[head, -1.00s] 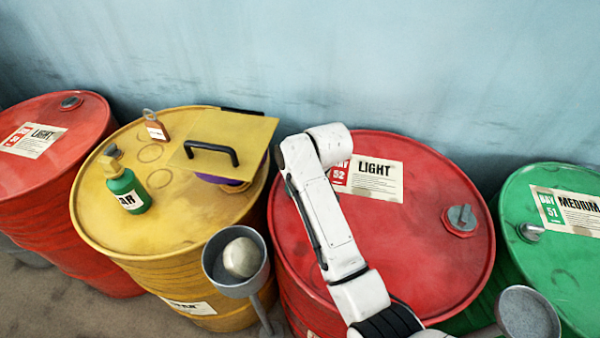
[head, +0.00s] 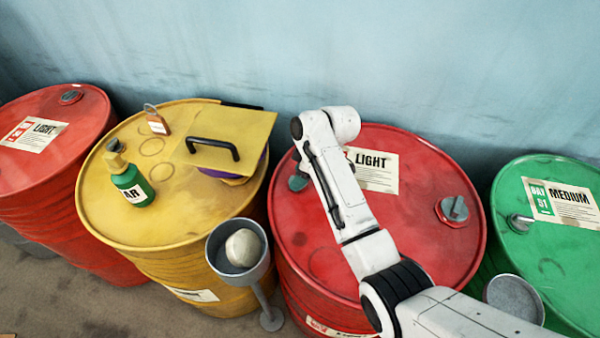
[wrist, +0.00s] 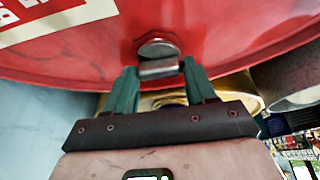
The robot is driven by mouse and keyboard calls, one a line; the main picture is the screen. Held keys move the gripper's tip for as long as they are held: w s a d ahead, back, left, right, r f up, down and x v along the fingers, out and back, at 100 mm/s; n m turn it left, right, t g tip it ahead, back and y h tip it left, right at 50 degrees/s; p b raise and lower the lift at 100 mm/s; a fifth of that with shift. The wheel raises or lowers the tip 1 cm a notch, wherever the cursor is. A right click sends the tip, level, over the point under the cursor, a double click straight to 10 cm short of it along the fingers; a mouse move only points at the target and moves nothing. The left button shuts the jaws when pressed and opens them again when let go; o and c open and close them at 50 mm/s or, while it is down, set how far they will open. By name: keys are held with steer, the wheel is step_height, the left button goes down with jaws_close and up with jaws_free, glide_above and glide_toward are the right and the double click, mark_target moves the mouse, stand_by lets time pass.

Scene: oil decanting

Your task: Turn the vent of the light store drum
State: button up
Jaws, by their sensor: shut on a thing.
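A red drum labelled LIGHT (head: 420,180) stands in the middle right of the head view, with my arm over its left part. Another red drum labelled LIGHT (head: 60,160) stands at the far left; the small print on both labels is hard to read. In the wrist view, a grey metal vent knob (wrist: 158,50) sits on red drum metal near the rim. My gripper (wrist: 160,68) has its two green fingers shut on the knob, one on each side. In the head view, my arm mostly hides the gripper.
A yellow drum (head: 105,215) on the left carries a green bottle (head: 133,187), a small tagged item and a handled plate (head: 240,135). A grey cup on a stand (head: 225,270) holds a pale ball. A green MEDIUM drum (head: 535,255) stands at the right.

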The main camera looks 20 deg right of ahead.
steer(key=shift+r, duration=0.1)
stand_by(0.3)
steer(key=o, duration=1)
steer(key=shift+o, duration=0.2)
steer(key=b+v, duration=0.1)
steer(key=v, duration=0.9)
steer(key=shift+r, duration=0.3)
steer(key=shift+d, duration=0.1)
